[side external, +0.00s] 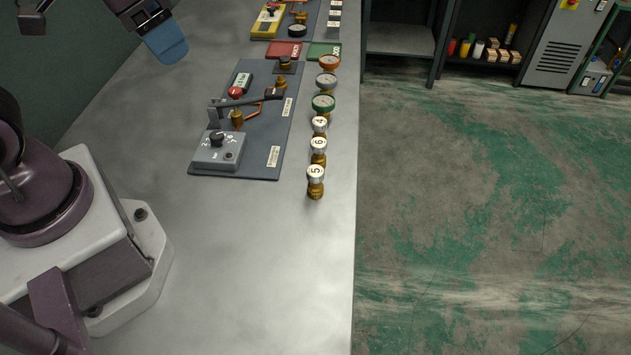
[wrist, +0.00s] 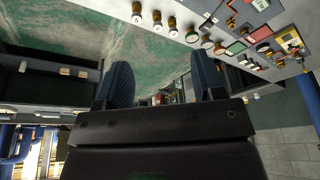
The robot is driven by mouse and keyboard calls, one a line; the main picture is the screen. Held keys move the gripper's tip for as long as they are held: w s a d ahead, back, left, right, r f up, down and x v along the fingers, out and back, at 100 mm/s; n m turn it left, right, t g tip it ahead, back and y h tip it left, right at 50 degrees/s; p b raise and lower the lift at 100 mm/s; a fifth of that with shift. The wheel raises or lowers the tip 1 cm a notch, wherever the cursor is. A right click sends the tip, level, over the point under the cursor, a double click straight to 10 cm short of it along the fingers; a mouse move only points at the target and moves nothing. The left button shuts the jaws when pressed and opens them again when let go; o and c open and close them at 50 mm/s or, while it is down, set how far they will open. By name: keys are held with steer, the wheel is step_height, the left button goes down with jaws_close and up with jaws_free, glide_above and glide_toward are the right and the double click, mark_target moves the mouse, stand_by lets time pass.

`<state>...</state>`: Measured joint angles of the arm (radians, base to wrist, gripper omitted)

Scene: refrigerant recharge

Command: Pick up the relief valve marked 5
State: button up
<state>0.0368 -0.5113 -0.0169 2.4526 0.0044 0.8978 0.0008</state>
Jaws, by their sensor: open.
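The relief valve marked 5 (side external: 316,181) stands upright on the grey bench, a brass body with a white numbered cap. It is the nearest of a row along the bench's right edge, with the valve marked 6 (side external: 318,150) and the valve marked 4 (side external: 319,126) behind it. My gripper (side external: 167,42) is high at the upper left, well away from the valves. In the wrist view, my gripper (wrist: 161,80) shows two blue fingers spread apart with nothing held between them.
Behind the valves stand a green gauge (side external: 323,103), a grey gauge (side external: 326,81) and an orange gauge (side external: 329,62). A dark panel (side external: 262,150) with a lever and a grey switch box (side external: 218,151) lies left of them. The bench front is clear.

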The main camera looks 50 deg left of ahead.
steer(key=w+d+f+m+g, duration=0.3)
steer(key=w+d+f+m, duration=0.15)
steer(key=w+f, duration=0.35)
steer(key=m, duration=1.2)
glide_above(316, 171)
step_height(316, 171, down, 10)
step_height(316, 171, down, 7)
steer(key=shift+w+f, duration=0.15)
steer(key=f, duration=0.5)
steer(key=shift+s, duration=0.2)
steer(key=c, duration=1)
